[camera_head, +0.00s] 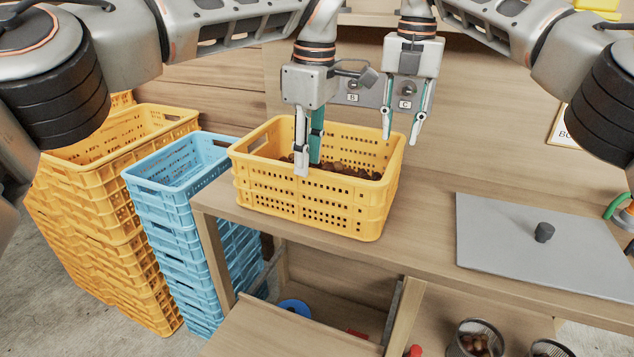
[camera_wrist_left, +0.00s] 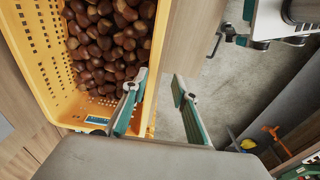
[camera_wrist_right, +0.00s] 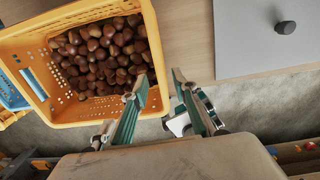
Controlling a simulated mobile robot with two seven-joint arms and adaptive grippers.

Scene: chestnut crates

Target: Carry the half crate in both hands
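The yellow crate (camera_head: 310,212) stands upright on the wooden table, partly filled with brown chestnuts (camera_head: 345,168). It also shows in the left wrist view (camera_wrist_left: 38,45) and the right wrist view (camera_wrist_right: 95,112). My left gripper (camera_head: 308,165) is open above the crate's front side. In the left wrist view, one finger (camera_wrist_left: 158,82) is over the chestnuts and the other is outside the wall. My right gripper (camera_head: 400,138) is open and empty, above the crate's right end. In the right wrist view, its fingers (camera_wrist_right: 158,78) appear to either side of the crate's edge. Contact cannot be told.
Stacked yellow crates (camera_head: 120,215) and stacked blue crates (camera_head: 190,225) stand on the floor left of the table. A grey board (camera_head: 500,235) with a dark knob (camera_head: 544,232) lies on the table at the right. Wire baskets (camera_head: 475,338) sit below. A wooden panel closes the back.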

